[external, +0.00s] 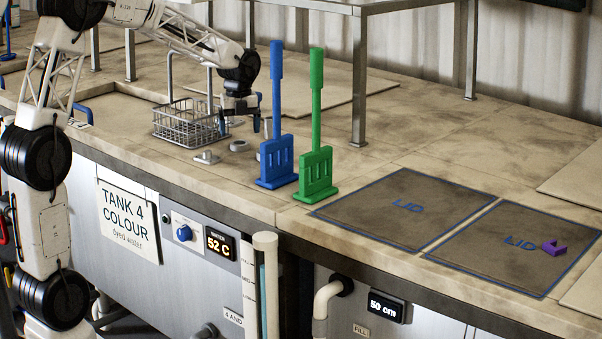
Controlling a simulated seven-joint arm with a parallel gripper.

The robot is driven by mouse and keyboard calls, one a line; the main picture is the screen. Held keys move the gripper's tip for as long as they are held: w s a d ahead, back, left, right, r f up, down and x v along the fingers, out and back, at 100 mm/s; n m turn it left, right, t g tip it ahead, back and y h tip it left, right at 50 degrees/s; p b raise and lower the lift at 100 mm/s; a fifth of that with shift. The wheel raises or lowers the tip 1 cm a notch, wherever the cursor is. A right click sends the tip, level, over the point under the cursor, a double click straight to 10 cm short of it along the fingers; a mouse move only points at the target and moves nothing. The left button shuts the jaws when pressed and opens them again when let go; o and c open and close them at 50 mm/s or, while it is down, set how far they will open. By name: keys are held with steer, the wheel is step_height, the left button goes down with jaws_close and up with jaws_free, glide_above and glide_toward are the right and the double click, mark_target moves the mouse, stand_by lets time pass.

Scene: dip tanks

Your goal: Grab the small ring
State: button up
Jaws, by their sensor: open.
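A small grey ring (238,146) appears to lie flat on the bench, between the wire basket and the blue paddle. It is small in the picture, and its hole is hard to make out. My gripper (240,124) is open, with its fingers pointing down above the ring and apart from it. Nothing shows between the fingers. A second small grey piece (262,156) shows partly behind the blue paddle, and its shape cannot be told.
A wire basket (185,125) stands to the left, with a flat grey disc with a knob (207,157) in front. A blue paddle (276,160) and green paddle (316,175) stand upright to the right. Two lids (405,240) and a purple piece (553,247) lie farther right.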

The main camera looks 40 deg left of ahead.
steer(key=shift+f, duration=1.85)
steer(key=c, duration=1)
steer(key=shift+r, duration=0.15)
steer(key=shift+r, duration=1.35)
steer(key=shift+s+r, duration=0.25)
steer(key=shift+r, duration=0.1)
steer(key=s, duration=0.5)
steer(key=s+d+r, duration=0.1)
steer(key=s, duration=0.9)
steer(key=shift+s+d+r, duration=0.15)
steer(key=shift+s+d, duration=0.1)
steer(key=shift+d, duration=0.15)
